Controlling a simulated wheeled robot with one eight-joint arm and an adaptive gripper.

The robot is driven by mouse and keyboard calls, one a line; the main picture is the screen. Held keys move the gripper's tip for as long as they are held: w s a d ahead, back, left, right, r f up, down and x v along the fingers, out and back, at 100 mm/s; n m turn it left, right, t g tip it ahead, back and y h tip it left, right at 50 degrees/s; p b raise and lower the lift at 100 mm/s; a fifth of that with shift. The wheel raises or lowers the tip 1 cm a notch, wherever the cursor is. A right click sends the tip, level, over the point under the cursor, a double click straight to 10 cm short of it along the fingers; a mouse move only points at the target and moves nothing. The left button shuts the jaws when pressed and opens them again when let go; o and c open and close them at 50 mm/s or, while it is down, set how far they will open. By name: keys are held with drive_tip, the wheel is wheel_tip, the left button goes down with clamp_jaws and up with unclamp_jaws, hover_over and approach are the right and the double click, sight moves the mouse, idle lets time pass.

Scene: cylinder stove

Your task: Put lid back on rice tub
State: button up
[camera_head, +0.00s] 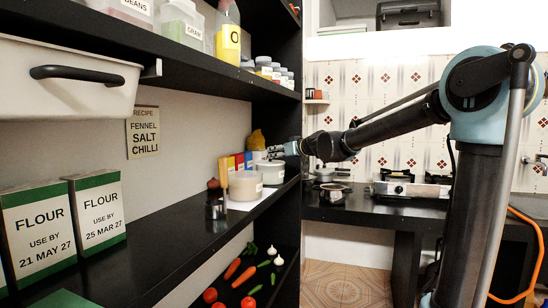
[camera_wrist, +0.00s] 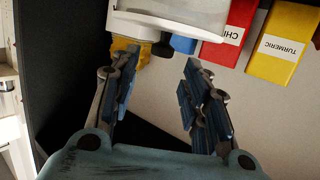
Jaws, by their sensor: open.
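In the head view a pale round tub (camera_head: 245,187) with a small label stands on a white sheet on the middle shelf; I cannot read the label or tell whether its top is open. A white round container (camera_head: 270,172) stands just behind it to the right. My gripper (camera_head: 281,149) is just above and behind that container. In the wrist view my gripper (camera_wrist: 158,68) is open, with nothing between its fingers.
Red (camera_wrist: 232,32) and yellow (camera_wrist: 284,42) spice boxes stand by the wall. The upper shelf (camera_head: 200,58) overhangs.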

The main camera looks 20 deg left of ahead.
drive_tip(key=shift+v, duration=2.95)
drive_tip(key=s+d+f+m+g+h, duration=0.3)
drive_tip(key=s+d+f+m+h, duration=0.2)
drive_tip(key=s+d+f, duration=1.2)
drive_tip(key=s+d+f+m+g+h, duration=0.4)
drive_tip(key=s+d+f+h, duration=0.3)
drive_tip(key=s+d+f, duration=1.1)
drive_tip(key=d+f+m, duration=0.1)
drive_tip(key=d+f, duration=0.2)
drive_tip(key=d, duration=0.5)
drive_tip(key=shift+g, duration=0.3)
drive_tip(key=shift+w, duration=0.1)
